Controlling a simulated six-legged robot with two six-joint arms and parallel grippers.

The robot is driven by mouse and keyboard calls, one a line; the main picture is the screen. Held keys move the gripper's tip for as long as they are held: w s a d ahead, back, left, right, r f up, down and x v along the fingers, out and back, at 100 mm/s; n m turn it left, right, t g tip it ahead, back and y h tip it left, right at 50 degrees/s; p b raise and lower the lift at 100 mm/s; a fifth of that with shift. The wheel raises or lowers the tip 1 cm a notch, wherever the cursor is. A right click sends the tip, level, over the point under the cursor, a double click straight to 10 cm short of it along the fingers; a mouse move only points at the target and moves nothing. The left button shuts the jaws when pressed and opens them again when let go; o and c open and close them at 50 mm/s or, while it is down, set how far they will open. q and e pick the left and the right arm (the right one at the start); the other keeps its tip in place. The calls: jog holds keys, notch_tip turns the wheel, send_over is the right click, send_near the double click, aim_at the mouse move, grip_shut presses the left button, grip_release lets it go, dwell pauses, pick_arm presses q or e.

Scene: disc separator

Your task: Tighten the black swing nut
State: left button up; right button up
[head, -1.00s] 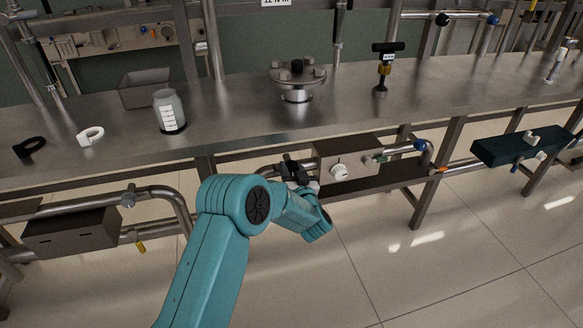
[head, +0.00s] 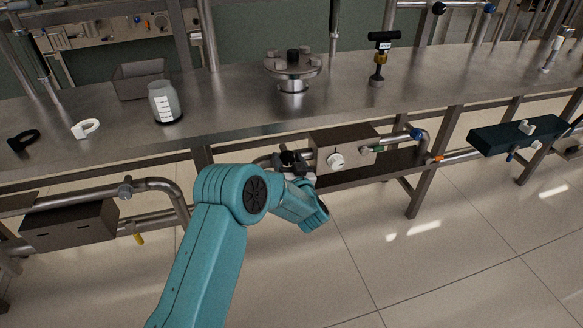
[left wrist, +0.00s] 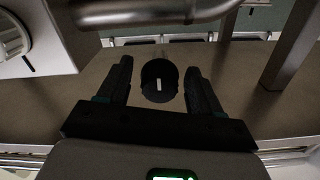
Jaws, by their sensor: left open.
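A disc-shaped metal vessel (head: 292,67) with several grey knobs around its lid stands on the steel bench. A black knob (head: 293,54) stands up on the lid; it looks like the black swing nut, but it is small here. My left gripper (head: 290,161) is below the bench's front edge, well away from the vessel, by a brown box. In the left wrist view its two fingers (left wrist: 158,85) are open. A round black knob with a white mark (left wrist: 159,82) shows between them, apparently not gripped. My right gripper is not in view.
A brown box with a white dial (head: 336,160) sits under the bench (head: 225,102); the dial also shows in the left wrist view (left wrist: 12,38). A bottle (head: 165,103), grey bin (head: 139,79) and black-handled tool (head: 380,58) stand on top. A pipe (left wrist: 160,14) crosses near the fingers.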

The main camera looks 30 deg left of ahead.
pick_arm(q)
jog(key=p+v, duration=0.2)
jog(key=v, duration=1.4)
jog(key=shift+s, duration=0.1)
jog(key=s+a+f+g, duration=0.1)
jog(key=s+a+f, duration=0.1)
jog(key=a+f, duration=0.15)
jog(key=s+d+f+m+g+h, duration=0.1)
jog(key=s+d+f+m+h, duration=0.15)
jog(key=d+f+h, duration=0.35)
jog(key=s+d+f+m+g+h, duration=0.1)
jog(key=s+f+h, duration=0.25)
jog(key=f, duration=0.35)
jog(key=s+d+f+m+g+h, duration=0.1)
jog(key=s+d+f+g+h, duration=0.25)
jog(key=s+d, duration=0.4)
jog(key=s+d+f+m+g+h, duration=0.15)
jog(key=s+d+g+h, duration=0.35)
jog(key=s, duration=0.5)
notch_tip(320, 180, up, 21)
jog(key=p, duration=2.2)
jog(key=shift+n, duration=0.4)
